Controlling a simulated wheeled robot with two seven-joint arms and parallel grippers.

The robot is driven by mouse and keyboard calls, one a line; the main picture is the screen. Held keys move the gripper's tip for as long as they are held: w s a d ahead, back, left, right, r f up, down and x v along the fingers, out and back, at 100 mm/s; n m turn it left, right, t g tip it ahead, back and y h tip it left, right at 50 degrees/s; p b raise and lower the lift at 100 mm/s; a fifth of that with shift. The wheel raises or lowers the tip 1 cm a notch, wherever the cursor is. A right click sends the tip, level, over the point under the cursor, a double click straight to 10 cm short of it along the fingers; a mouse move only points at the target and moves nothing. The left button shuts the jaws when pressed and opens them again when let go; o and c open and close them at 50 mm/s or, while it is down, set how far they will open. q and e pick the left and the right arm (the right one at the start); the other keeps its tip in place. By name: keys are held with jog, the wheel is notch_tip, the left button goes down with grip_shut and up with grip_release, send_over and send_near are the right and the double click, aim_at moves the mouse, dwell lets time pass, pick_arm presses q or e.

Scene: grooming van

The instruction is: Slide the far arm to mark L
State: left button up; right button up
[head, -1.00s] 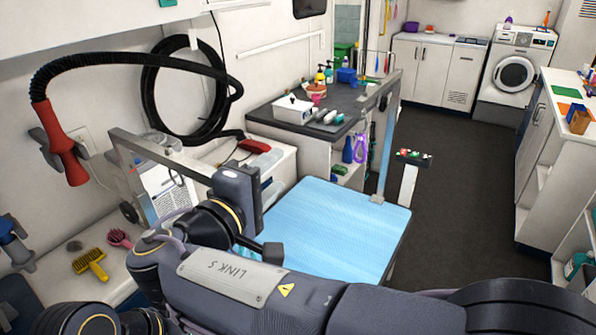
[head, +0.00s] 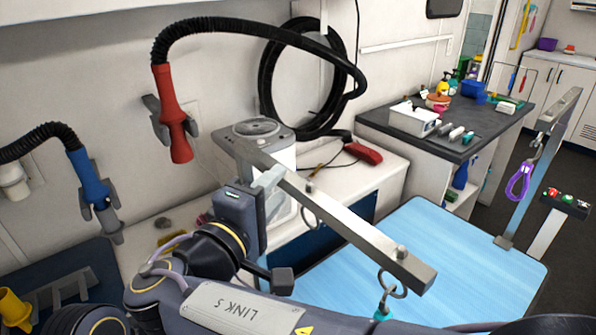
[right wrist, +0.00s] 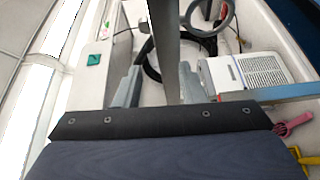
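A grey metal grooming arm (head: 345,225) reaches over the light blue table (head: 440,245), with metal rings hanging from it. A second metal arm (head: 522,200) stands at the table's right corner, with a purple loop (head: 519,182). I cannot tell which is the far arm, and mark L is not readable in either view. My right gripper (head: 268,182) is at the left part of the first arm. In the right wrist view its fingers (right wrist: 157,88) stand apart on either side of a grey bar (right wrist: 166,45), apparently without closing on it. My left gripper is not in view.
A red dryer nozzle (head: 174,120) and a blue nozzle (head: 92,185) hang on the left wall. A white appliance (head: 255,140) stands behind the first arm. A dark counter (head: 460,140) holds bottles and a white box. A control post (head: 566,203) rises at the right.

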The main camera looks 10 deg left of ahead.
jog(key=shift+h, duration=0.4)
jog(key=w, duration=0.2)
jog(key=w+a+p, duration=0.1)
jog(key=w, duration=0.1)
jog(key=w+a+f, duration=0.1)
jog(key=w, duration=0.2)
jog(key=shift+w+p, duration=0.3)
jog(key=shift+w, duration=0.1)
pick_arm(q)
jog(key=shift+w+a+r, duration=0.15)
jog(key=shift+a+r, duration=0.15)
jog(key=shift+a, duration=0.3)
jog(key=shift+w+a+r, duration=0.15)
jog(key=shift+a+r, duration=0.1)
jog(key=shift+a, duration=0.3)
pick_arm(e)
jog(key=shift+w+f, duration=0.1)
jog(key=shift+w, duration=0.65)
jog(key=shift+c, duration=0.4)
grip_shut()
